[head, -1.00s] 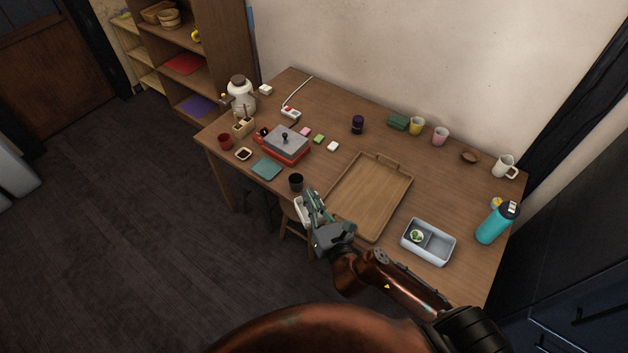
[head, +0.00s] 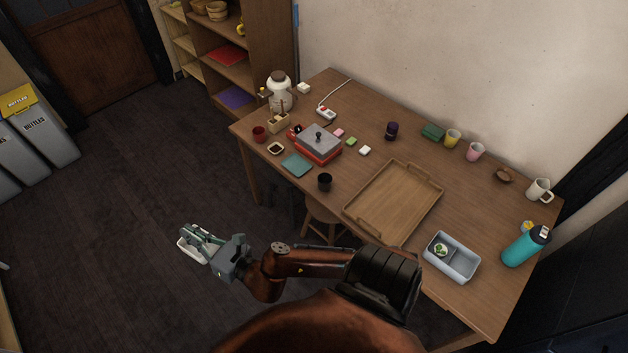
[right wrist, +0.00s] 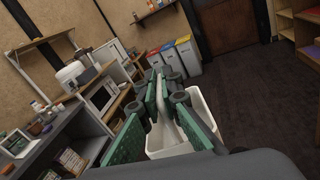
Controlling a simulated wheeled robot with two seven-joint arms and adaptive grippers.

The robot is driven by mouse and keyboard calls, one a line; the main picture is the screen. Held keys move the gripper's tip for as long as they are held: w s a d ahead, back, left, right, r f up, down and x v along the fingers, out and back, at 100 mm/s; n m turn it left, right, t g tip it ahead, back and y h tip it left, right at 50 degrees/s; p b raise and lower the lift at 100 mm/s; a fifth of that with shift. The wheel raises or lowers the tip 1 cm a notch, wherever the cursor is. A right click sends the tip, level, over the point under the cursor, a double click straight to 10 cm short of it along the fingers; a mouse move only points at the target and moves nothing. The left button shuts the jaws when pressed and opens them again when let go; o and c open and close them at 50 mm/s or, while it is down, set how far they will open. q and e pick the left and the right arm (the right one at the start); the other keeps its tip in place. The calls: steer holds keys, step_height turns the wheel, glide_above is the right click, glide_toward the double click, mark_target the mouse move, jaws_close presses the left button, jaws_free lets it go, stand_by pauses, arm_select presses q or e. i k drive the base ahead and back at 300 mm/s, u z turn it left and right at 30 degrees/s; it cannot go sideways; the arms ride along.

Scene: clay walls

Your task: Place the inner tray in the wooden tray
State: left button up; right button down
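The wooden tray (head: 395,203), with raised rims and end handles, lies on the table in the head view, its bare floor showing. My right gripper (head: 200,240) is out over the dark floor, left of the table and well away from the wooden tray. It is shut on a small white tray (head: 191,252), which I take to be the inner tray. In the right wrist view the white tray (right wrist: 170,145) shows between and beside the green finger pads, with one white part pinched between them. Much of it is hidden by the fingers. My left gripper is not in view.
A blue-grey divided box (head: 452,258) stands right of the wooden tray, a black cup (head: 325,182) left of it. A stool (head: 322,222) stands at the table's front edge. Bins (head: 40,130) and a shelf (head: 225,60) stand further off. The floor around my gripper is clear.

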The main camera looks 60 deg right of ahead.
mark_target(390, 206)
steer(key=k, duration=0.85)
steer(key=z, duration=1.85)
steer(key=i, duration=0.5)
steer(key=u, duration=0.1)
